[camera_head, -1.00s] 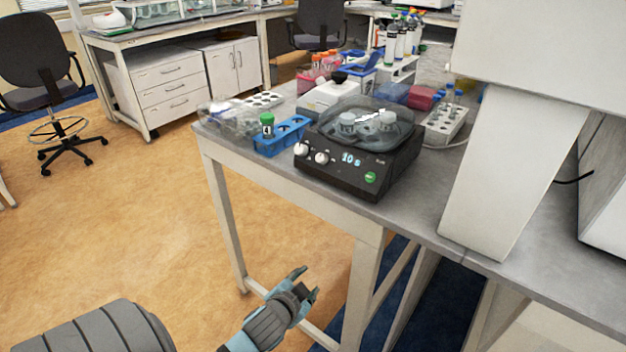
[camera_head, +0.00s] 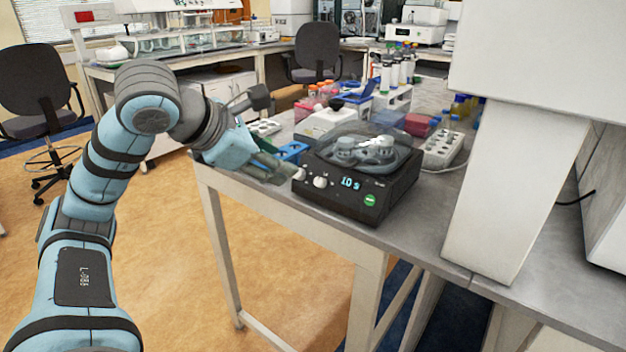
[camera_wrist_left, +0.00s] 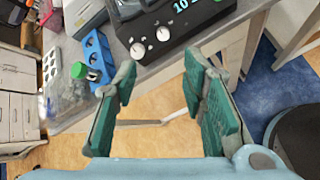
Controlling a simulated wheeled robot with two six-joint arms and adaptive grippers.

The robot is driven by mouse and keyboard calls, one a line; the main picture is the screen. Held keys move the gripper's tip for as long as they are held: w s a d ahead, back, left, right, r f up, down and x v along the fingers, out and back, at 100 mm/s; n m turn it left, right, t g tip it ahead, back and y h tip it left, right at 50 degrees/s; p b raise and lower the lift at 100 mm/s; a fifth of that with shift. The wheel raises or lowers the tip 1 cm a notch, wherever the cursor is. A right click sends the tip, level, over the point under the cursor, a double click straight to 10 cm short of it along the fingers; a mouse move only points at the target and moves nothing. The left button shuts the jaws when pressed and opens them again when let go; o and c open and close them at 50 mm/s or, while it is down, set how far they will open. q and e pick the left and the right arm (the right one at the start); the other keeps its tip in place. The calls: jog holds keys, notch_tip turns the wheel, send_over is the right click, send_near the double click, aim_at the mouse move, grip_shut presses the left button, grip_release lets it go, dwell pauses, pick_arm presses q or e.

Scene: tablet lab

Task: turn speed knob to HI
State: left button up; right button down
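A black centrifuge-like device (camera_head: 350,195) with a clear lid stands near the table's front edge, its display reading 10 s. Two white knobs are on its front: a left one (camera_head: 299,174) and a right one (camera_head: 320,182). Both also show in the wrist view, left (camera_wrist_left: 137,50) and right (camera_wrist_left: 163,33). Their markings are too small to read, so I cannot tell which is speed. My left gripper (camera_head: 280,172) is just left of the knobs. In the wrist view its green-padded fingers (camera_wrist_left: 165,75) are apart and empty, with the knobs beyond the tips. My right gripper is out of view.
A blue tube rack (camera_head: 292,151) stands left of the device, close to my left gripper; a green-capped tube (camera_wrist_left: 80,71) shows beside it in the wrist view. A large white block (camera_head: 515,190) stands farther right.

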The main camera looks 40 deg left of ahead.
aim_at(317, 181)
pick_arm(q)
jog(key=x, duration=1.4)
jog(key=shift+d, duration=0.35)
jog(key=shift+c, duration=0.2)
grip_shut()
